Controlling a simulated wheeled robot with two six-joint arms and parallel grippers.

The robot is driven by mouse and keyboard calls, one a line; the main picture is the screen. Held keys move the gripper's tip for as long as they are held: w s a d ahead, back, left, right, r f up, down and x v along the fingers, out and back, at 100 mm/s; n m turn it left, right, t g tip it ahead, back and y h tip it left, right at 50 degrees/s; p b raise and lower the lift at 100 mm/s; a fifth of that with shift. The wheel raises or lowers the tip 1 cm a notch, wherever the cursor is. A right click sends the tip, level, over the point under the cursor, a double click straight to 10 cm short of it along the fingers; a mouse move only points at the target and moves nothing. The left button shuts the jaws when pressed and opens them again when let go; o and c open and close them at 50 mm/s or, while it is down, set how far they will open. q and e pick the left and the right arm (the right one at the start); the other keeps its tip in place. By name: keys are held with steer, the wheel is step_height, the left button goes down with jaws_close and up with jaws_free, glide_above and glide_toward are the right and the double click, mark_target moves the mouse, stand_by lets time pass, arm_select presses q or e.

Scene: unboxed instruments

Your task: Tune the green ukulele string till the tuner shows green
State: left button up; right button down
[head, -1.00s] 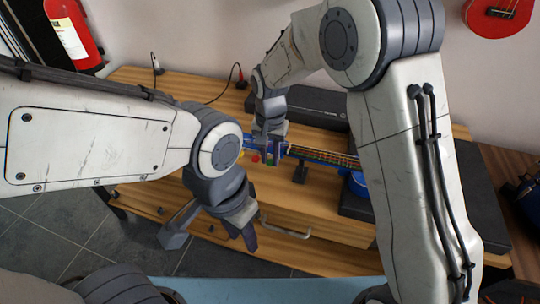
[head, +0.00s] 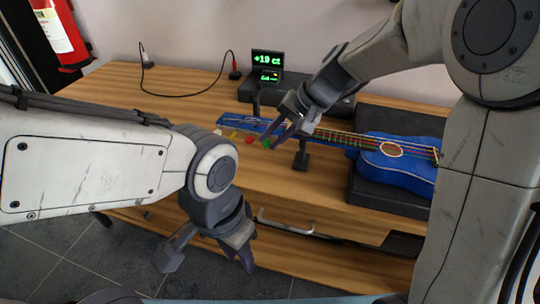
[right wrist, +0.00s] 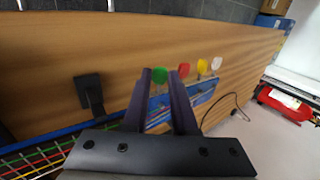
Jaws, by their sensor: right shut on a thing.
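The blue ukulele (head: 395,170) lies with its body on a black case and its neck pointing left. Its headstock (head: 240,123) has green (head: 267,143), red (head: 249,140), yellow (head: 233,135) and white pegs along the near side. The tuner screen (head: 267,60) behind it reads +19 ct in green. My right gripper (head: 277,130) is at the headstock, shut on the green peg, which shows between its fingertips in the right wrist view (right wrist: 159,75). My left gripper (head: 208,254) is open and empty in front of the table's near edge, below the headstock.
A black stand (head: 301,158) props the neck. A black box (head: 245,92) stands by the tuner, with a dark cable (head: 185,95) at the back left. The wooden table (head: 165,125) is clear on the left. A red extinguisher (head: 58,35) stands at far left.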

steer(key=shift+s+d+f+t+y+b, duration=0.2)
steer(key=shift+y+b, duration=0.75)
steer(key=shift+b, duration=1.3)
steer(key=shift+w+d+f+t+y+b, duration=0.25)
steer(key=shift+y+b, duration=0.65)
steer(key=shift+b, duration=1.35)
steer(key=shift+s+f+t+y+b, duration=0.25)
steer(key=shift+y+b, duration=0.7)
steer(key=shift+b, duration=1.3)
steer(key=shift+w+r, duration=0.1)
steer(key=shift+r, duration=0.1)
steer(key=c, duration=1)
jaws_free()
steer(key=shift+p+v, duration=1.3)
steer(key=shift+v, duration=3.95)
steer(key=shift+f, duration=0.1)
